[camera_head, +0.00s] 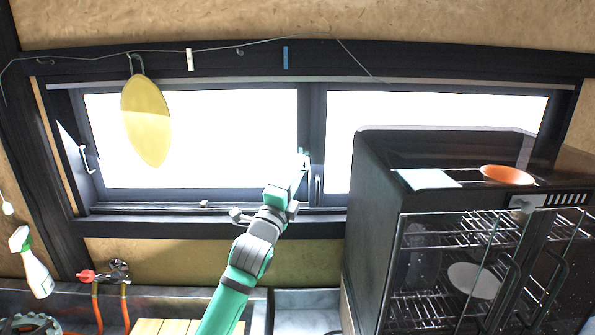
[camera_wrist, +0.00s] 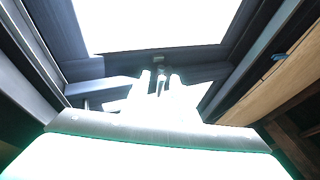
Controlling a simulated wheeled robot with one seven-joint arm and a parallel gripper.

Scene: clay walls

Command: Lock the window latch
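The dark-framed window (camera_head: 302,130) has two bright panes and a centre post. A slim upright handle (camera_head: 318,188) is on the centre post, and a small dark latch-like fitting (camera_head: 205,204) sits on the lower frame of the left pane. My gripper (camera_head: 303,157) is raised in front of the centre post, just above and left of the handle. In the wrist view, its pale fingertips (camera_wrist: 160,82) are washed out by glare and point at the frame. A small fitting (camera_wrist: 158,71) shows just beyond them. I cannot tell whether they touch it or hold anything.
A black glass-door cabinet (camera_head: 375,220) stands close on the right, with an orange bowl (camera_head: 507,175) on top. A yellow oval item (camera_head: 147,120) hangs before the left pane. A spray bottle (camera_head: 33,265) and red tap (camera_head: 86,276) are at lower left.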

